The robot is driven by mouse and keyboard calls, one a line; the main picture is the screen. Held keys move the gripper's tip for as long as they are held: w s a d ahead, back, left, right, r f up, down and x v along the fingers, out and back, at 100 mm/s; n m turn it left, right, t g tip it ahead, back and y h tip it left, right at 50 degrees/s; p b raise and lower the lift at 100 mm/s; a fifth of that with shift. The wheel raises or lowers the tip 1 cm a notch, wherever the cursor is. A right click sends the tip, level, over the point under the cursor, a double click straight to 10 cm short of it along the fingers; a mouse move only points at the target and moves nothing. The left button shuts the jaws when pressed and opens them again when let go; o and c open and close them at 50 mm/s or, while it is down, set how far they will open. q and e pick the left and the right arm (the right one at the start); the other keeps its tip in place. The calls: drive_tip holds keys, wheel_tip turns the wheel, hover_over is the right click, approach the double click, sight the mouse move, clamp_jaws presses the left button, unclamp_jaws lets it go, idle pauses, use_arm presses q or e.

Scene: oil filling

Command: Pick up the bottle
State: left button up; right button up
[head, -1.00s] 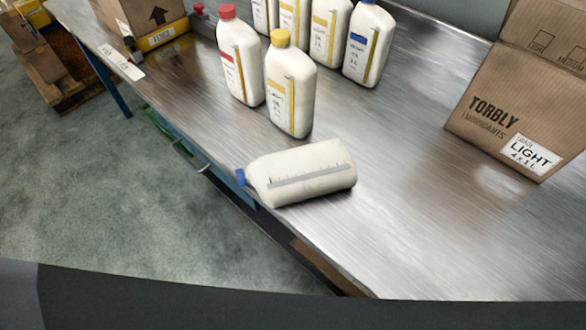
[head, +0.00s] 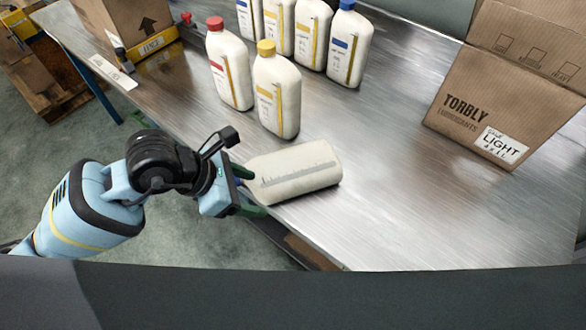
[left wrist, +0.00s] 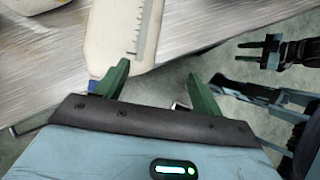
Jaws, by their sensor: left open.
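A white bottle (head: 298,172) lies on its side at the near left edge of the steel table, its printed scale facing up. Its blue cap end points left and is mostly hidden by my left gripper (head: 247,191). The left gripper is open around or just beside that cap end; I cannot tell whether it touches. In the left wrist view the bottle (left wrist: 124,32) lies ahead of the two green fingers (left wrist: 157,72), nearer the left one. My right gripper (left wrist: 254,53) shows small at the right of that view, its fingers apart and empty.
A red-capped bottle (head: 230,68) and a yellow-capped bottle (head: 278,95) stand behind the lying bottle, with several more further back. A cardboard box (head: 500,100) stands at the right. The steel table (head: 400,210) is clear between them.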

sight(237, 180)
use_arm(q)
drive_tip(key=shift+w+a+f+t+y, duration=0.25)
drive_tip(key=shift+w+a+y, duration=0.35)
drive_tip(key=shift+w+a, duration=0.25)
drive_tip(key=shift+w+a+f+t+y, duration=0.25)
drive_tip(key=shift+w+a+y, duration=0.4)
drive_tip(key=shift+a, duration=0.35)
drive_tip(key=shift+w+a+f+t+y, duration=0.25)
drive_tip(key=shift+w+a+y, duration=0.3)
drive_tip(key=shift+w+a, duration=0.3)
drive_tip(key=shift+w+a+x, duration=0.1)
drive_tip(key=shift+x, duration=1.3)
drive_tip(key=shift+w+a+x, duration=0.1)
drive_tip(key=shift+w+x, duration=0.05)
drive_tip(key=shift+x, duration=1.25)
clamp_jaws()
drive_tip(key=shift+w+d+r, duration=0.1)
drive_tip(key=shift+r, duration=0.1)
